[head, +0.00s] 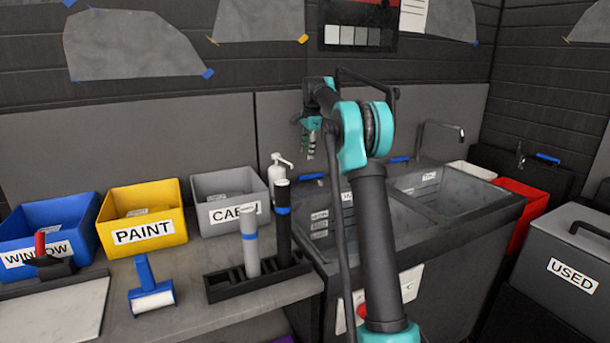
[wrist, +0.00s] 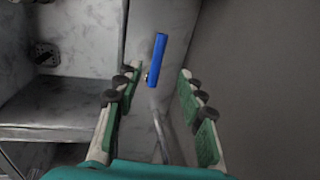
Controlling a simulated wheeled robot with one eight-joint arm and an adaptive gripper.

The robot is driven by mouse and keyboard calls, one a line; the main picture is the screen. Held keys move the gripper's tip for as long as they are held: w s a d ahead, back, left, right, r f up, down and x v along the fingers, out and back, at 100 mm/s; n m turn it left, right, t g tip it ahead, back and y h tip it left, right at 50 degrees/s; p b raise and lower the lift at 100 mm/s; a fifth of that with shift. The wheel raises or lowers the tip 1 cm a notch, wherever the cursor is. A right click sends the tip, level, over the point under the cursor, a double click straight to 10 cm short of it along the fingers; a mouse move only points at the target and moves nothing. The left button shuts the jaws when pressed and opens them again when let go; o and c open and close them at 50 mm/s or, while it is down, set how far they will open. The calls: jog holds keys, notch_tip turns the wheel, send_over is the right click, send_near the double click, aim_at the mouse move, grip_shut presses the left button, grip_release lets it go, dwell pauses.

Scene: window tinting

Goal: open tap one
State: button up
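A blue tap lever (head: 312,176) is at the back edge of the left sink basin, and a second blue lever (head: 400,159) is farther right by the other basin. My gripper (head: 309,152) hangs above and near the left lever, fingers pointing down. In the wrist view a blue lever (wrist: 157,58) lies between and beyond the fingertips of my gripper (wrist: 158,78). The green-padded fingers are spread and hold nothing. A grey spout or pipe runs below that lever in the wrist view. My arm hides part of the sink and the left tap's spout. I cannot read which tap is numbered one.
A white pump bottle (head: 277,170) stands left of the sink (head: 455,215). A black rack (head: 258,275) holds two upright tubes. Blue, yellow and grey bins line the back of the bench. A third blue lever (head: 548,158) is on the far right. A dark wall stands behind.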

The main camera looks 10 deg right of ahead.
jog(key=f, duration=0.3)
jog(key=w+f, duration=0.1)
jog(key=f, duration=0.3)
jog(key=w+f, duration=0.1)
jog(key=f, duration=0.3)
jog(key=shift+a+f, duration=0.1)
jog(key=shift+a, duration=0.25)
grip_shut()
